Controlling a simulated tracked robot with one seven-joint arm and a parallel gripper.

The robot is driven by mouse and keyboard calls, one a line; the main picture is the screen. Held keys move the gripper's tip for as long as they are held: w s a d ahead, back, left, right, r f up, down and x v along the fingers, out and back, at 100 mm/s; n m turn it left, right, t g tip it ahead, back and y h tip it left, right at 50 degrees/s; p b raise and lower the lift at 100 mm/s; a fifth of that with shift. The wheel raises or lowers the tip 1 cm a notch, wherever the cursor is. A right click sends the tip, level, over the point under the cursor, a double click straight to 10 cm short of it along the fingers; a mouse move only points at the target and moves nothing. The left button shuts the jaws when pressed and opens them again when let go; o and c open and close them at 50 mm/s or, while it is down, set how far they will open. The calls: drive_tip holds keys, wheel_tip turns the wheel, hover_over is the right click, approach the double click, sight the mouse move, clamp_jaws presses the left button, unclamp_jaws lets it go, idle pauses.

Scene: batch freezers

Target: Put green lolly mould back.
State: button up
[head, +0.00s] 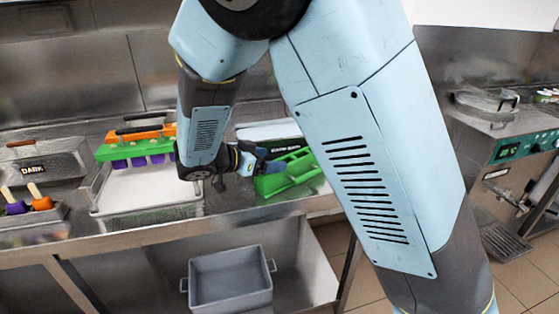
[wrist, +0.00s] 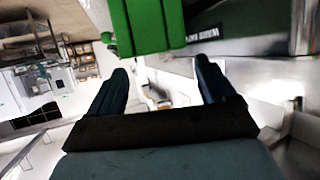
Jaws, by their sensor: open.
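A green slotted piece (head: 288,174) sits at the right end of the steel counter, in front of a pale box with a dark label. My gripper (head: 262,160) is at its left side, fingers pointing right towards it. In the wrist view, a green block (wrist: 148,25) shows just beyond the open fingers (wrist: 162,68), with nothing between them. Whether the fingers touch it I cannot tell. My arm hides part of the counter.
The white tray (head: 135,197) stands on the counter left of my gripper. A bin marked DARK (head: 35,170) and a container with orange and purple lollies (head: 35,215) are further left. A grey tub (head: 230,280) is on the shelf below. A machine (head: 510,150) stands at right.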

drive_tip(key=v, duration=0.6)
drive_tip(key=s+d+r+n+g+y, duration=0.1)
drive_tip(key=d+r+n+g+y, duration=0.15)
drive_tip(key=d, duration=0.75)
drive_tip(key=s+d+r+n+g+y, duration=0.1)
drive_tip(key=d+r+g+y, duration=0.2)
drive_tip(key=d, duration=0.6)
drive_tip(key=s+d+r+n+t+y, duration=0.1)
drive_tip(key=s+d+r+n+y, duration=0.1)
drive_tip(key=s+d, duration=0.4)
drive_tip(key=s+d+r+n+t+y, duration=0.1)
drive_tip(key=s+d+r+n+y, duration=0.2)
drive_tip(key=s, duration=0.6)
drive_tip(key=d+r+n, duration=0.1)
drive_tip(key=d+r, duration=0.1)
drive_tip(key=d, duration=0.1)
drive_tip(key=shift+s+n, duration=0.35)
drive_tip(key=shift+s, duration=0.05)
drive_tip(key=shift+d+r+t, duration=0.1)
drive_tip(key=shift+r+t, duration=0.05)
drive_tip(key=shift+t, duration=0.1)
